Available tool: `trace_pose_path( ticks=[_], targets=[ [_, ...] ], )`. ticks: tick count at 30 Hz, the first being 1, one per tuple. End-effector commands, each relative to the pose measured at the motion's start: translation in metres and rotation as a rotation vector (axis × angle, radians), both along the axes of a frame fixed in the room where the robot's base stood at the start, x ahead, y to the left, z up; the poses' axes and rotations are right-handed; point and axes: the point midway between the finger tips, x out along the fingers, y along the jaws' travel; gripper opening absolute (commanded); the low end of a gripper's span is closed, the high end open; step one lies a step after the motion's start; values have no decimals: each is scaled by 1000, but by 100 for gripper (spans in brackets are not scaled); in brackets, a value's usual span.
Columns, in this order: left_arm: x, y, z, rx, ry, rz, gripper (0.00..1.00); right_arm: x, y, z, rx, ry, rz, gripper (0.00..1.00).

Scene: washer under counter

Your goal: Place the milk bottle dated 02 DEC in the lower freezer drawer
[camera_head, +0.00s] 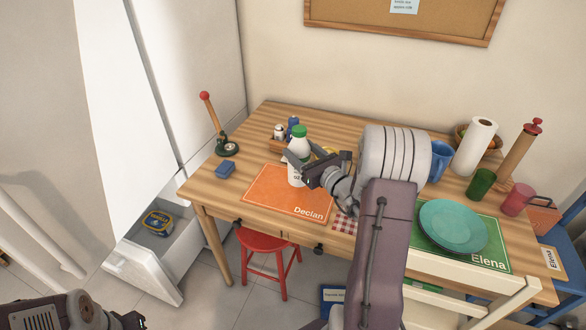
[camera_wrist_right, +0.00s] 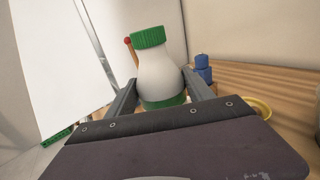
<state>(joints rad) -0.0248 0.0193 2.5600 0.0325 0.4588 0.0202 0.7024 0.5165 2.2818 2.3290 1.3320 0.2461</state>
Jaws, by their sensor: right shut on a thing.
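A white milk bottle (camera_head: 296,172) with a green cap stands upright over the far edge of the orange placemat. Its label is mostly hidden, so I cannot read the full date. My right gripper (camera_head: 304,166) is shut on the bottle, with a finger on each side of it in the right wrist view (camera_wrist_right: 160,90). The open lower freezer drawer (camera_head: 140,272) is at the lower left and holds a yellow and blue tub (camera_head: 158,223). My left gripper (camera_head: 134,320) is at the bottom left edge, mostly cut off.
A red stool (camera_head: 268,243) stands under the table's front edge. The white fridge door (camera_head: 95,90) is open.

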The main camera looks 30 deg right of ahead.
Motion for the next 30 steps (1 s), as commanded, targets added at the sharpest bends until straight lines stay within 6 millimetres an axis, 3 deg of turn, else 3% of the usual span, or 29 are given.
trace_pose_path(
  ticks=[3,6,10,17,28,29,30],
  targets=[
    [0,0,-4,0,0,0,36,19,7,-11,-1,-3,3,0],
    [0,0,-4,0,0,0,36,25,9,-15,-1,-4,0,0],
    [0,0,-5,0,0,0,36,27,9,-17,-1,-3,-1,0],
    [0,0,-15,0,0,0,36,26,9,-54,-1,-2,-1,0],
    [0,0,-18,0,0,0,36,26,9,-58,-2,-4,-1,0],
    [0,0,-17,0,0,0,36,26,9,-59,-1,0,-1,66],
    [0,0,-16,0,0,0,36,26,9,-58,-1,0,-1,77]
  ],
)
